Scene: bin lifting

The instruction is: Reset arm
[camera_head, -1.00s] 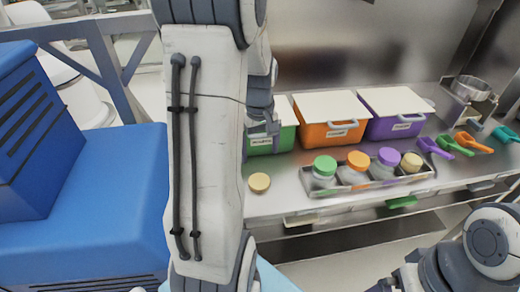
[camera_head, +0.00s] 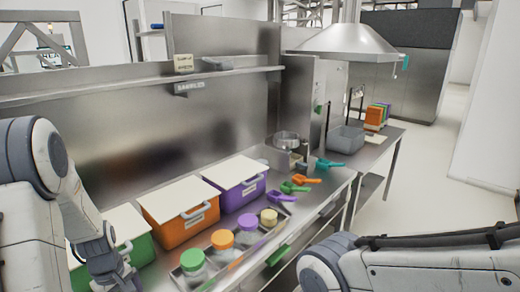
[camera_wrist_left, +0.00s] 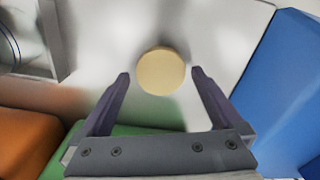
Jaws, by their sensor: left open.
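My left arm (camera_head: 60,205) is at the left of the head view, with its wrist low beside the green bin (camera_head: 130,235). In the left wrist view my left gripper (camera_wrist_left: 160,78) is open, its two dark fingers apart. A round beige lid (camera_wrist_left: 161,71) shows between and beyond the fingertips, with a gap on both sides. The lid does not show in the head view now. My right arm (camera_head: 420,265) crosses the lower right of the head view; its gripper is not visible.
On the steel counter stand an orange bin (camera_head: 180,215) and a purple bin (camera_head: 236,182). Several jars with coloured lids stand in front, such as the orange-lidded jar (camera_head: 222,239). Coloured scoops (camera_head: 305,179) and a grey tub (camera_head: 346,139) lie further right. The floor (camera_head: 440,190) right of the counter is clear.

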